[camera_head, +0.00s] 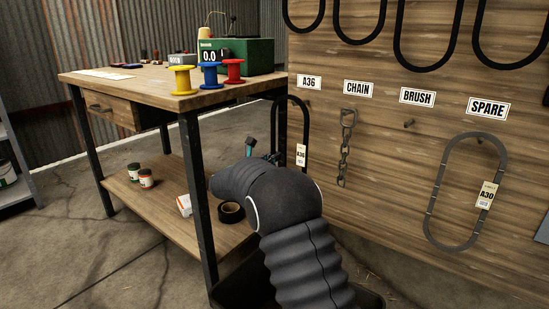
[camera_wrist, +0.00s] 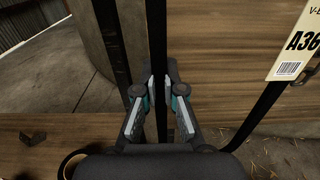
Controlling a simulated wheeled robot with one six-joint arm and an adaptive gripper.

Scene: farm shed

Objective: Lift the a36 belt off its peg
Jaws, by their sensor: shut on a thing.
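The a36 belt (camera_head: 307,128) is a black loop below the A36 sign (camera_head: 309,82) on the wooden board. It hangs upright with a pale A36 tag (camera_head: 300,155) on its right strand. I cannot make out its peg, so contact there is unclear. My gripper (camera_wrist: 158,88) is shut on the belt's left strand (camera_wrist: 157,35), which runs upright between the fingers in the wrist view. The tag (camera_wrist: 297,45) shows at the right there. In the head view, my arm hides the belt's lower part and most of the gripper.
The workbench (camera_head: 150,95) stands close on the left, its black leg (camera_head: 197,200) near my arm. A chain (camera_head: 346,150) hangs right of the belt. The BRUSH peg (camera_head: 408,123) is empty. An A30 belt (camera_head: 437,195) hangs under SPARE.

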